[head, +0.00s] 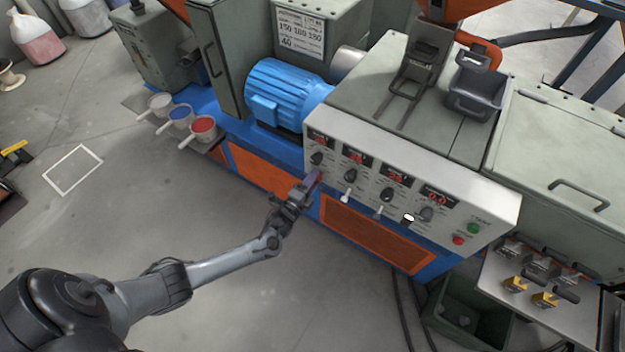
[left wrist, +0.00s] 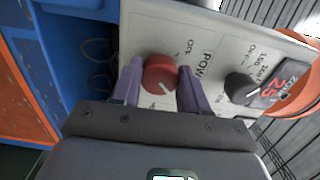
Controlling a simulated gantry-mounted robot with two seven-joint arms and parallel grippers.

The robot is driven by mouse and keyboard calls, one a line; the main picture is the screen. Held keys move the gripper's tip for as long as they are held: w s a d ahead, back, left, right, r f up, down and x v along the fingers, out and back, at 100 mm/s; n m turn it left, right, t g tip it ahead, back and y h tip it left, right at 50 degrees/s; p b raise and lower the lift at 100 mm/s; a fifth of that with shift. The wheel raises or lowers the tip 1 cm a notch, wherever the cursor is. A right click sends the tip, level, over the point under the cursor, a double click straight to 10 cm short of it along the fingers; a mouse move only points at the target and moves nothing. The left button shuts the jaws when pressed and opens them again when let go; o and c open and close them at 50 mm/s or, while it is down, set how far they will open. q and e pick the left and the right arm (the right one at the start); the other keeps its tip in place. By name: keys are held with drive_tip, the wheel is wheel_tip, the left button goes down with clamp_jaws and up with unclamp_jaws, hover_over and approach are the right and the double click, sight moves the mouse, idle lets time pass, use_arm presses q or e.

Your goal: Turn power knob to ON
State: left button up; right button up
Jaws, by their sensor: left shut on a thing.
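The red power knob (left wrist: 160,73) sits on the white control panel (left wrist: 139,29), with part of a "POWER" label beside it in the left wrist view. My left gripper (left wrist: 156,84) has one purple finger on each side of the knob and is shut on it. A pale pointer mark shows on the knob's lower part; its setting is not readable. In the head view my left gripper (head: 313,180) is at the lower left end of the panel and hides the knob. My right gripper is not in view.
Black dials (head: 351,175) and small displays line the panel, with a white-tipped lever (head: 345,196) close right of my gripper. A green button (head: 474,228) and red button (head: 458,240) are at its right end. A blue motor (head: 283,92) stands behind. The floor in front is clear.

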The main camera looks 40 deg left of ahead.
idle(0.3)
use_arm(q)
drive_tip(key=o, duration=1.1)
drive_tip(key=shift+c, duration=0.2)
drive_tip(key=shift+s, duration=0.15)
drive_tip(key=s+d+p, duration=0.1)
drive_tip(key=s+p, duration=0.1)
drive_tip(key=s, duration=0.8)
drive_tip(key=shift+s+d+p, duration=0.2)
drive_tip(key=shift+s+p, duration=0.05)
drive_tip(key=shift+p, duration=0.05)
